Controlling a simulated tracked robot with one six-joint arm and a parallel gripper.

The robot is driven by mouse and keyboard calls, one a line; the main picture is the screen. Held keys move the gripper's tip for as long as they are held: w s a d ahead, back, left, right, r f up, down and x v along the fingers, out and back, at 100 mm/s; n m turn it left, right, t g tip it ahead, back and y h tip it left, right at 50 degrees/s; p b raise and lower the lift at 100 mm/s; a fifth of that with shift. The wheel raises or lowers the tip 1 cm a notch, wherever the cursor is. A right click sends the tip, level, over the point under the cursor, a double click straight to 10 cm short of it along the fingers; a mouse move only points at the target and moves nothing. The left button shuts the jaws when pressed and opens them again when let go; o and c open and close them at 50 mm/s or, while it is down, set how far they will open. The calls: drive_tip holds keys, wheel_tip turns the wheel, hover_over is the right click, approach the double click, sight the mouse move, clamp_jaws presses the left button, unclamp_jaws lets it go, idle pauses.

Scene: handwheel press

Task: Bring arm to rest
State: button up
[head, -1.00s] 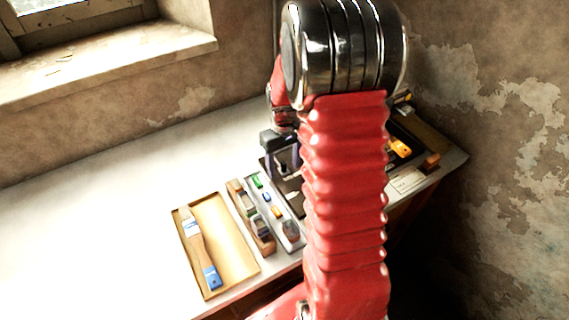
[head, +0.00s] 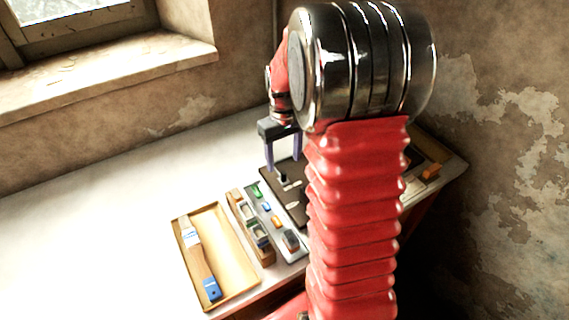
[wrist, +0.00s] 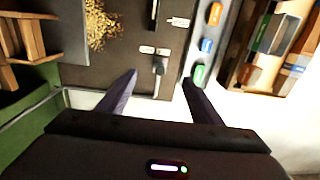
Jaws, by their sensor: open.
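My red arm with its shiny metal elbow stands up in the right half of the head view. My gripper (head: 283,166) hangs left of the elbow with its fingers down, spread apart and with nothing between them. It is above the back part of the bench, by the dark board (head: 290,203). In the wrist view the two dark fingers of my gripper (wrist: 160,80) are also apart and empty. The dark board (wrist: 125,72) lies beyond them there. My arm hides part of the bench's right side in the head view.
A tray (head: 238,268) holding a brush (head: 197,258) lies at the front. Beside it are a wooden rack (head: 263,255) and a grey strip (head: 262,214) with coloured pieces. The bench's left is clear. In the wrist view, a green box (wrist: 28,125) is at left.

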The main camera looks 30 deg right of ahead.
drive_tip(key=shift+r, duration=0.4)
idle(0.3)
drive_tip(key=shift+f+m, duration=0.1)
drive_tip(key=shift+m, duration=0.2)
drive_tip(key=shift+s+a+f, duration=0.3)
drive_tip(key=shift+s+f, duration=0.15)
drive_tip(key=shift+s, duration=0.2)
drive_tip(key=s+a+r+n+t, duration=0.1)
drive_tip(key=s+a+r+t, duration=0.4)
drive_tip(key=s+a+r, duration=1)
drive_tip(key=s+a, duration=0.1)
drive_tip(key=a, duration=0.3)
drive_tip(key=shift+s+r+t, duration=0.3)
drive_tip(key=shift+s+r, duration=0.05)
drive_tip(key=shift+r, duration=0.05)
